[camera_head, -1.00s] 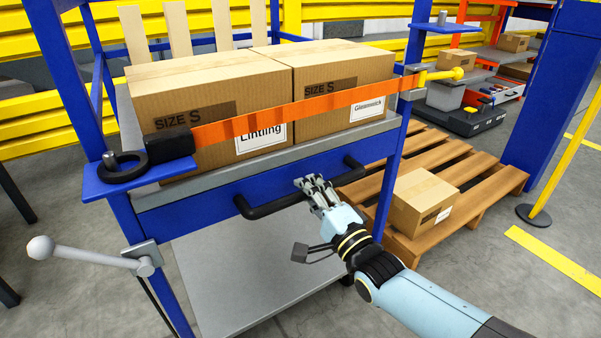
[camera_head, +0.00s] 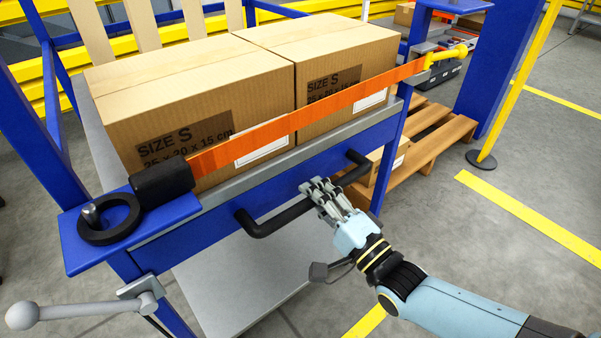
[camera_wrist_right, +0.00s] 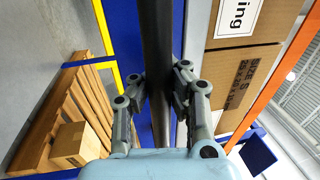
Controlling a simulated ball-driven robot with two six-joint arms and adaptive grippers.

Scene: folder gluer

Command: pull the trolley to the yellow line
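The blue trolley (camera_head: 300,165) stands in front of me in the head view, with two cardboard boxes (camera_head: 200,105) on its top deck behind an orange strap (camera_head: 300,118). A black bar handle (camera_head: 262,226) is on its front. My right gripper (camera_head: 320,190) is on the handle. In the wrist view its fingers (camera_wrist_right: 159,95) lie on both sides of the handle (camera_wrist_right: 157,35), apparently against it. Yellow line pieces (camera_head: 530,215) lie on the floor at right, and another (camera_head: 366,321) shows at the bottom edge, partly hidden. My left gripper is out of view.
A wooden pallet (camera_head: 445,140) with a small box (camera_head: 398,165) stands just behind the trolley's right side. A yellow post on a round base (camera_head: 481,159) and a blue column (camera_head: 490,90) stand beyond. A grey lever with a ball end (camera_head: 80,310) sticks out left. Floor at right is clear.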

